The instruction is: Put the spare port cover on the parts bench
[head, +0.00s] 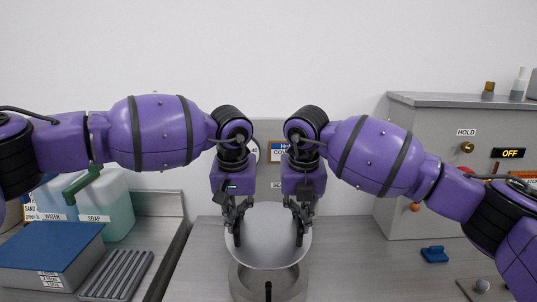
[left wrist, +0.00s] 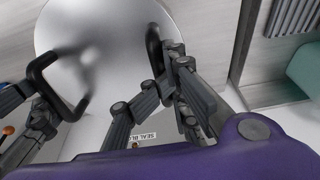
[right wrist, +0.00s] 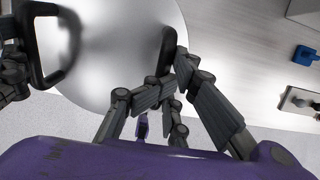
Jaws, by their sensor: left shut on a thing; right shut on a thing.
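The port cover (head: 268,248) is a round grey metal disc with two black handles, at the lower middle of the head view. My left gripper (head: 236,228) is shut on its left handle, which shows in the left wrist view (left wrist: 154,45). My right gripper (head: 301,228) is shut on its right handle, which shows in the right wrist view (right wrist: 167,50). The disc looks roughly level. A grey round stand (head: 250,284) shows directly below it; I cannot tell whether they touch. The grey bench top (head: 345,260) spreads around the stand.
A grey cabinet (head: 425,165) with a lit OFF display stands at right. A blue item (head: 434,254) lies before it. At left are a blue-topped box (head: 45,245), a slotted rack (head: 117,275) and a soap container (head: 117,205). Bare bench lies on both sides of the disc.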

